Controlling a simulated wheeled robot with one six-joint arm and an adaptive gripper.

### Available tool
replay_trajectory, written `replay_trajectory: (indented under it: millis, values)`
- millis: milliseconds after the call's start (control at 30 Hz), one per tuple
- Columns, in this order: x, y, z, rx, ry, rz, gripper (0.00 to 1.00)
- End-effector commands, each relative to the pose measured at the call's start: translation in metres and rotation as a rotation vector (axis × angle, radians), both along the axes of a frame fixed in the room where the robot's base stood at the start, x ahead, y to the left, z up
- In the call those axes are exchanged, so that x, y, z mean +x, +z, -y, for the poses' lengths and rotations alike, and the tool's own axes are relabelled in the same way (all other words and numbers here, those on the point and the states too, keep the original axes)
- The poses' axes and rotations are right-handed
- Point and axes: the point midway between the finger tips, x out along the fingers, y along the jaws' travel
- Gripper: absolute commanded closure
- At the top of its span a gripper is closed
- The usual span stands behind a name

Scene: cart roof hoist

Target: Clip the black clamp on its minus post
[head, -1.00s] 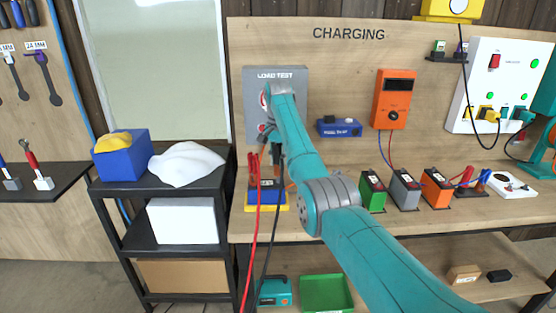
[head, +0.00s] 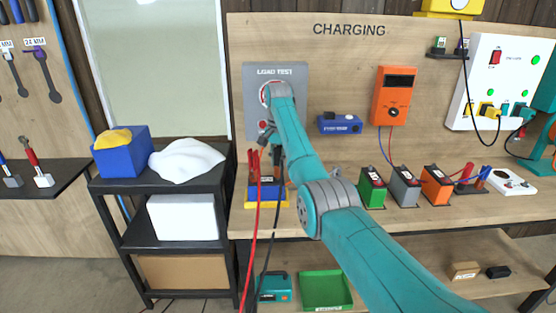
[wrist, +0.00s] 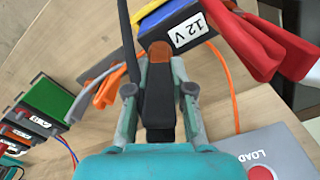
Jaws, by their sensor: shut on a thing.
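My gripper (wrist: 159,93) is shut on the black clamp (wrist: 158,112), one finger on each side of it. The clamp's brown tip (wrist: 159,51) points at the near side of the blue and yellow battery (wrist: 172,18), marked 12 V. The tip overlaps the battery's edge in the wrist view; I cannot tell if it touches a post. The minus post is hidden. In the head view the battery (head: 267,191) stands on the bench below the load test panel, with the black clamp (head: 277,163) above it. The red clamp (wrist: 243,40) is beside the battery, at right in the wrist view.
The grey load test panel (head: 254,85) is close behind my gripper. Green (head: 373,188), grey (head: 405,187) and orange (head: 437,185) batteries stand to the right on the bench. Red (head: 251,240) and black (head: 270,235) cables hang over the bench's front edge.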

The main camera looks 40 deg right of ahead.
Motion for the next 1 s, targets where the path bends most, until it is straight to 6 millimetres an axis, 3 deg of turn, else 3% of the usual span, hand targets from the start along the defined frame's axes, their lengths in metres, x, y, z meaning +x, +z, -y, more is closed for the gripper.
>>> replay_trajectory:
  millis: [567, 600, 700, 1000]
  values:
    - [0.0, -0.012, 0.0, -0.001, 0.0, 0.0, 1.0]
    - [0.0, -0.013, 0.0, 0.0, 0.0, 0.001, 0.76]
    - [0.0, -0.012, 0.0, 0.0, 0.0, 0.001, 0.51]
    - [0.0, -0.012, 0.0, 0.0, 0.0, 0.0, 0.49]
